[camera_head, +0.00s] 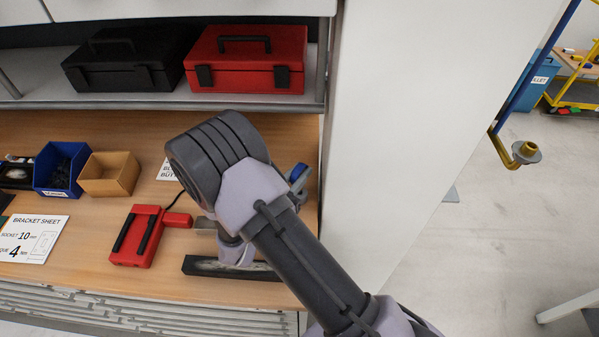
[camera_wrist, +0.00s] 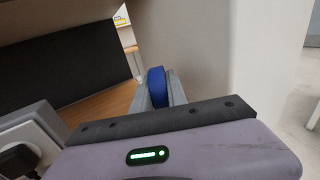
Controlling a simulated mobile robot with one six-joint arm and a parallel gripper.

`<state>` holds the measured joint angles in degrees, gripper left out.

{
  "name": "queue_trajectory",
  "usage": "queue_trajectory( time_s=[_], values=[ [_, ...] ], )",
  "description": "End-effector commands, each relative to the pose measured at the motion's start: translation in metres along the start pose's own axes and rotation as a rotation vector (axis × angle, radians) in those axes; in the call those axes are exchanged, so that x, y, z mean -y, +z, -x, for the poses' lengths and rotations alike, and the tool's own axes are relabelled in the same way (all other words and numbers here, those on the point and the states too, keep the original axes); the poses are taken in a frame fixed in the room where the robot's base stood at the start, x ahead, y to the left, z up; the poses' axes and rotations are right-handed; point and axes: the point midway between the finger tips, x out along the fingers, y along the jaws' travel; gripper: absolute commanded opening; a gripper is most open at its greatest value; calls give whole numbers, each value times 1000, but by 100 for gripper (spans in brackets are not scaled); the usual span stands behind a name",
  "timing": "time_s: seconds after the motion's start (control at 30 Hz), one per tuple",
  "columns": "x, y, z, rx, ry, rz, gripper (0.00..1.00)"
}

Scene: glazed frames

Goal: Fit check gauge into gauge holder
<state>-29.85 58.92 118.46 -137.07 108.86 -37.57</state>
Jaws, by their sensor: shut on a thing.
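My gripper (camera_wrist: 158,88) is shut on a blue, round-edged piece (camera_wrist: 156,84), which seems to be the check gauge. The wrist view shows this piece upright between the two grey fingers. In the head view, a little of the blue piece (camera_head: 297,172) shows just right of my wrist, above the right end of the bench, and my arm covers much of the area. I cannot clearly make out the gauge holder. A long black tray (camera_head: 205,268) lies at the bench's front edge, partly behind my arm, and I cannot tell if it is the holder.
A red block with black bars (camera_head: 140,237) and blue (camera_head: 62,168) and tan (camera_head: 110,173) bins stand left on the wooden bench (camera_head: 90,285). A shelf above bears black (camera_head: 125,62) and red (camera_head: 247,60) cases. A pale upright panel (camera_head: 400,130) closes the bench's right end.

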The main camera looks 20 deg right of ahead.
Motion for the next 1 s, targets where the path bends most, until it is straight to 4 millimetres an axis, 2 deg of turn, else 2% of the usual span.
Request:
queue_trajectory(
  time_s=[0.8,0.83,0.93,1.0],
  values=[
    [0,-21,0,0,0,-1,0],
    [0,-21,0,0,0,-1,22],
    [0,-20,0,0,0,-1,42],
    [0,-20,0,0,0,-1,44]
  ],
)
